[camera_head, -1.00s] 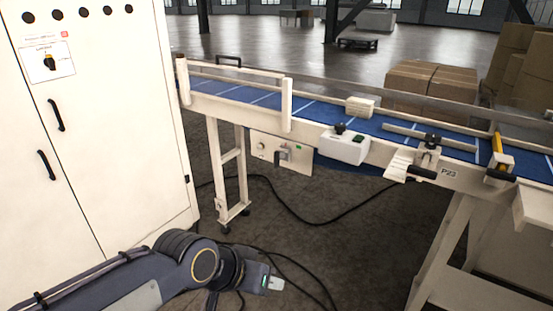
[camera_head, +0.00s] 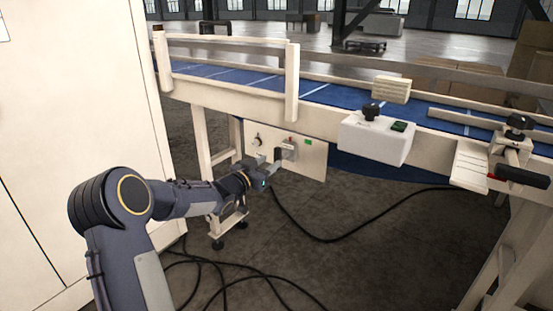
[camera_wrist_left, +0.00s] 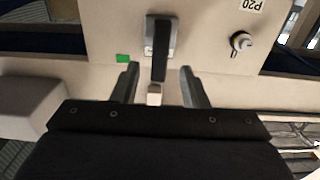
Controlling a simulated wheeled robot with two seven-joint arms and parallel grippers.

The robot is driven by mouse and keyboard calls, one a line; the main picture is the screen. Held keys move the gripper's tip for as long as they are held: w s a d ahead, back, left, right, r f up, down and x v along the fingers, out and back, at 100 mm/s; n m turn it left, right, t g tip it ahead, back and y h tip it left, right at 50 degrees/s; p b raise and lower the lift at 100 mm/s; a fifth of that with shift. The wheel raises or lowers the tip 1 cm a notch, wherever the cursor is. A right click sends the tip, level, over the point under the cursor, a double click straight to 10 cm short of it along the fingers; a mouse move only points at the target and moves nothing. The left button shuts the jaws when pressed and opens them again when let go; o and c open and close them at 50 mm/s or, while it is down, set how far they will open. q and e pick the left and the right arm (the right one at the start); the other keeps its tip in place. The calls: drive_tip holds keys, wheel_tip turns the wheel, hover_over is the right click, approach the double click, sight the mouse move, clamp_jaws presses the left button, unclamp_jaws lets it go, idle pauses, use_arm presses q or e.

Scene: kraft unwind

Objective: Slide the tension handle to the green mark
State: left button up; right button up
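The tension handle is a black lever on a grey plate, on a cream panel (camera_head: 315,160) under the conveyor. It shows in the head view (camera_head: 288,149) and in the left wrist view (camera_wrist_left: 160,50). The green mark (camera_head: 309,142) is right of the handle in the head view; in the wrist view the mark (camera_wrist_left: 123,58) is left of it. My left gripper (camera_head: 271,166) is open in front of the panel. In the wrist view its fingertips (camera_wrist_left: 159,72) appear on either side of the lever's near end, with gaps. My right gripper is out of view.
A knob (camera_wrist_left: 241,42) is on the same panel, beside a P20 label (camera_wrist_left: 249,5). A white control box (camera_head: 375,140) hangs right of the panel. A white cabinet (camera_head: 80,130) stands left. A conveyor leg (camera_head: 228,175) is near my arm, and cables (camera_head: 330,240) lie on the floor.

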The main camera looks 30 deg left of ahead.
sight(276, 158)
use_arm(q)
drive_tip(key=w, duration=0.5)
drive_tip(key=shift+w+d, duration=0.25)
drive_tip(key=shift+w, duration=0.1)
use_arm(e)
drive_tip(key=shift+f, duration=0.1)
